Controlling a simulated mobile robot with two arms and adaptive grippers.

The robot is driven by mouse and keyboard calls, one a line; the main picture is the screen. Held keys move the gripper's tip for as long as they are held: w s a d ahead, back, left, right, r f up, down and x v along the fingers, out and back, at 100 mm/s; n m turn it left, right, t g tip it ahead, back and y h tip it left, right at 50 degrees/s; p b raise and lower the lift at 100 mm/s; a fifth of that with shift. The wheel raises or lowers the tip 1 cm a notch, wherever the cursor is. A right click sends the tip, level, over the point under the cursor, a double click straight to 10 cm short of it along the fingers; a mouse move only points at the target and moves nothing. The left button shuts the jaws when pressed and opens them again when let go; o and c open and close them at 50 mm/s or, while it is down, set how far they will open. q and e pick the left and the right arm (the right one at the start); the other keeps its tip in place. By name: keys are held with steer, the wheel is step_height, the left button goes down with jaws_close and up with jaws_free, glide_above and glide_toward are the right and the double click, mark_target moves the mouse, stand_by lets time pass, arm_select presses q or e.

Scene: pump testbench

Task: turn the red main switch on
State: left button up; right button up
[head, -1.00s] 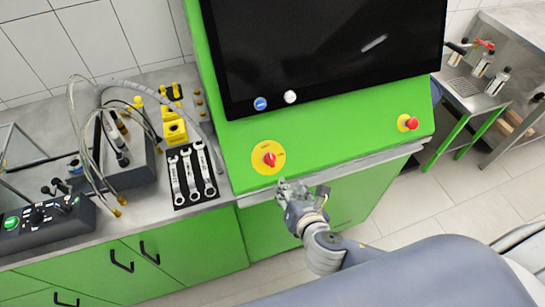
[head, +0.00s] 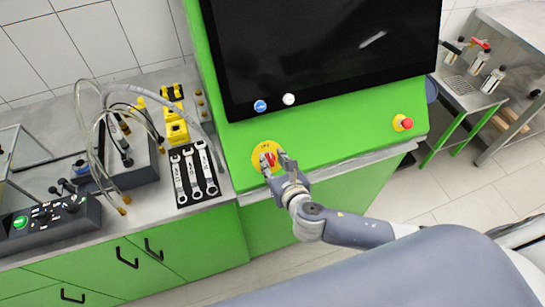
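The red main switch (head: 271,158) is a small red knob on a round yellow plate (head: 262,148) on the sloping green panel below the black screen. My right gripper (head: 275,160) is at the switch, its two fingers spread apart on either side of the red knob. The fingers hide part of the knob and of the plate. I cannot tell whether either finger touches the knob, nor clearly read its angle. My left gripper is not in view.
The black screen (head: 320,50) stands above the panel, with a blue button (head: 260,106) and a white button (head: 289,99) at its lower edge. A red emergency button (head: 406,124) is at the panel's right. Wrenches (head: 195,175) and hoses lie on the left bench.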

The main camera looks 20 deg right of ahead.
steer(key=shift+w+f, duration=0.25)
steer(key=shift+w, duration=0.35)
jaws_close()
steer(key=shift+s, duration=0.1)
